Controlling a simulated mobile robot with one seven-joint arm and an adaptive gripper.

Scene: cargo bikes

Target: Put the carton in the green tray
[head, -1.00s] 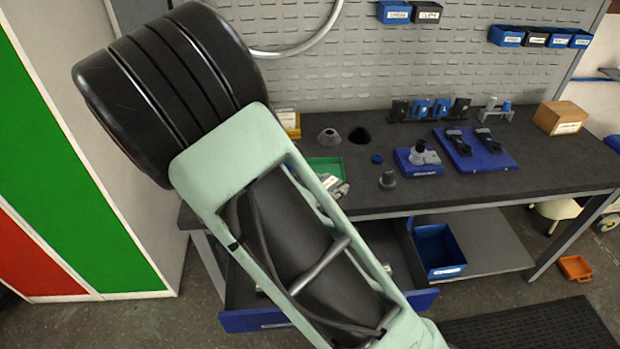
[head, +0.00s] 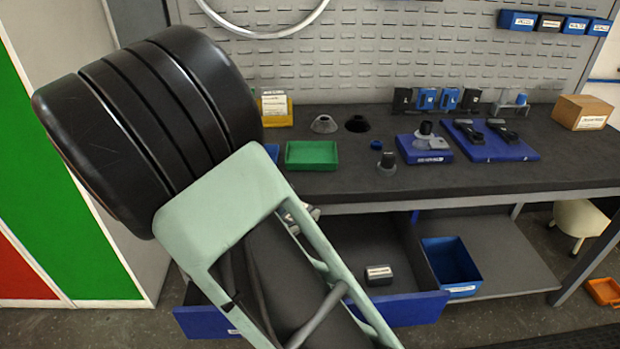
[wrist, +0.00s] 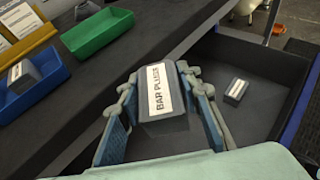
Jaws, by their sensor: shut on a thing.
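A grey carton labelled BAR PLUGS (wrist: 165,95) sits between the fingers of my gripper (wrist: 158,88), which is shut on it in the wrist view. The carton is held above the open drawer, near the bench's front edge. The green tray (head: 312,155) stands empty on the bench; it also shows at the upper left of the wrist view (wrist: 97,34), apart from the carton. In the head view my arm hides most of the gripper (head: 303,214), and I cannot make out the carton there.
A blue tray (wrist: 47,66) beside the green one holds a grey labelled box (wrist: 22,75). The open drawer (head: 395,308) holds another small labelled box (head: 379,274). A yellow bin (head: 276,110) stands behind. Grey cones, a blue tool board (head: 490,148) and a cardboard box (head: 582,112) stand rightward.

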